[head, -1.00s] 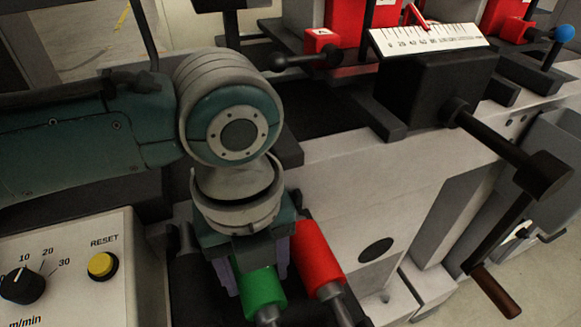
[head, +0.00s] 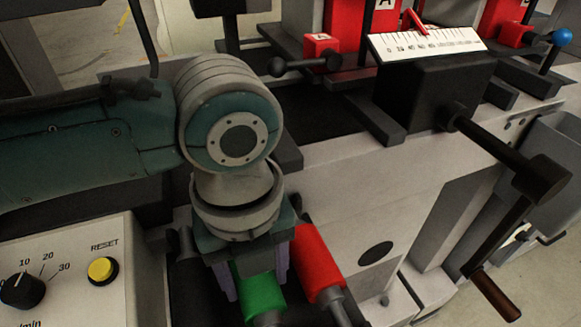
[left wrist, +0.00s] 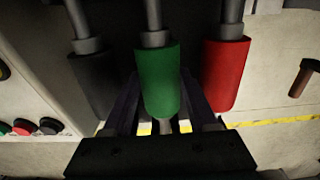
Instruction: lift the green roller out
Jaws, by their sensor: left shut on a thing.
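The green roller (head: 262,297) is at the bottom middle of the head view, on a grey shaft. My left gripper (head: 254,277) is shut on it from above, with one purple finger on each side. In the left wrist view the green roller (left wrist: 159,82) stands between the two fingers of my left gripper (left wrist: 160,100). Whether it still rests in its seat cannot be told. My right gripper is not in view.
A red roller (head: 317,262) lies close to the right of the green one, and a black roller (left wrist: 92,82) on its other side. A control panel (head: 75,255) with a yellow button stands at left. A black crank (head: 510,150) juts out at right.

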